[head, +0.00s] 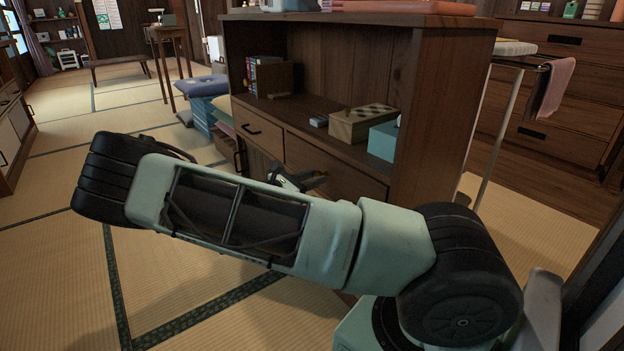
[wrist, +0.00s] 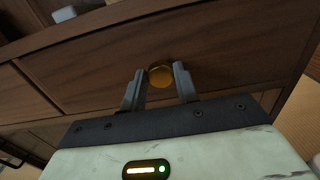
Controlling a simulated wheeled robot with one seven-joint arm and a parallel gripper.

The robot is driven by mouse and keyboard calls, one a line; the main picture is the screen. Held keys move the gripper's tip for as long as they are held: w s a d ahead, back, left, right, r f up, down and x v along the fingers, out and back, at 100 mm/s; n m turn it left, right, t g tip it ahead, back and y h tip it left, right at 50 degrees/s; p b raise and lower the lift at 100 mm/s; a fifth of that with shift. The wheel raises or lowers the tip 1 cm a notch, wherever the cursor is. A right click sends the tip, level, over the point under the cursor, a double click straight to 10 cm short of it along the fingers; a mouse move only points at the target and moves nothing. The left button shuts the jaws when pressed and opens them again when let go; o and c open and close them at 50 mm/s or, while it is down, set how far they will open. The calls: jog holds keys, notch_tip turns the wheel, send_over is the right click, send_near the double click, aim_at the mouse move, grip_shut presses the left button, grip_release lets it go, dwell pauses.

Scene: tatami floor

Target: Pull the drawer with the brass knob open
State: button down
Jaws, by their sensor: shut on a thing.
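The brass knob (wrist: 160,76) shows in the wrist view as a round gold knob on a dark wooden drawer front (wrist: 225,55). My gripper (wrist: 159,84) has its two fingers on either side of the knob and is shut on it. In the head view the drawer front (head: 322,172) is the right one below the cabinet's open shelf. There my arm covers its lower part, and the knob is hidden. In the wrist view the drawer front looks about level with the cabinet face beside it; I cannot tell whether there is a small gap.
The left drawer (head: 261,132) has a dark bar handle. The cabinet shelf holds a wooden box with a checkered top (head: 363,122) and a teal box (head: 384,141). A blue cushion (head: 202,86) sits left of the cabinet. Open tatami (head: 60,260) lies at the left.

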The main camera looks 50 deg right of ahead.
jog(key=p+v, duration=0.8)
jog(key=v, duration=1.3)
jog(key=shift+w+a, duration=0.15)
jog(key=shift+a, duration=0.2)
jog(key=c, duration=1.1)
grip_release()
jog(key=shift+o, duration=0.2)
jog(key=p+v, duration=0.2)
jog(key=v, duration=1.5)
jog(key=shift+w+a, duration=0.15)
jog(key=shift+w, duration=0.05)
jog(key=shift+r, duration=0.15)
